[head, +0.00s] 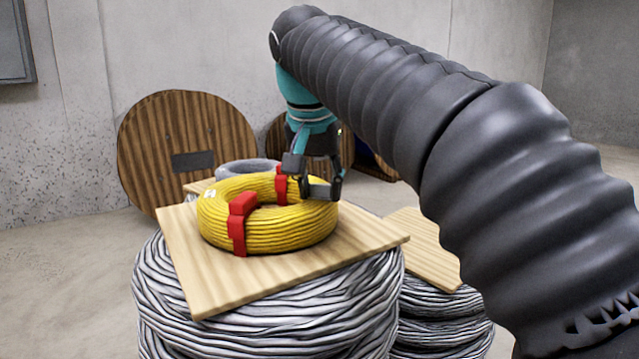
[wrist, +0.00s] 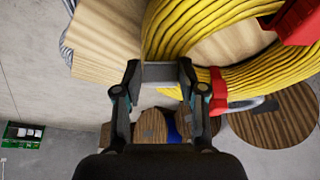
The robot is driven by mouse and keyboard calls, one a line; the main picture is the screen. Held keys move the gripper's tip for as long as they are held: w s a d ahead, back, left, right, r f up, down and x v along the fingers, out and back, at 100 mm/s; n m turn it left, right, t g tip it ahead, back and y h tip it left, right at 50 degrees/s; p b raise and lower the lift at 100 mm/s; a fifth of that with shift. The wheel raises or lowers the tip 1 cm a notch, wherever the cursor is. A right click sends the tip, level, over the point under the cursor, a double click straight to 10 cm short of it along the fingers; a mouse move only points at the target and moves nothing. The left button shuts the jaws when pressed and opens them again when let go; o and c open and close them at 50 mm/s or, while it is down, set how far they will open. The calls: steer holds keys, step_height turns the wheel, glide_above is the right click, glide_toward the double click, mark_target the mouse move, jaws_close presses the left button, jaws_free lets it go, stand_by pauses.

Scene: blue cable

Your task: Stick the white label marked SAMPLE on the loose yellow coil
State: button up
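The yellow coil (head: 285,226), bound with red straps, lies flat on a plywood board (head: 220,270); it also fills the top of the wrist view (wrist: 200,28). A small white mark (head: 210,194) shows on its upper left side, too small to read. My gripper (head: 306,178) is over the coil's far right part in the head view. In the wrist view its fingertips (wrist: 160,72) stand apart, with a grey flat piece across the gap. I cannot tell whether that piece is held or belongs to the gripper. No SAMPLE lettering is readable.
The board rests on a stack of grey cable (head: 270,320). A second board (head: 425,245) on grey cable stands to the right. A wooden reel end (head: 180,125) leans at the wall. A green item with white patches (wrist: 22,134) lies at left in the wrist view.

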steer(key=o, duration=0.6)
steer(key=shift+c, duration=0.2)
steer(key=shift+r, duration=0.1)
steer(key=shift+r+p, duration=2.25)
steer(key=shift+r, duration=1.2)
steer(key=shift+s, duration=0.1)
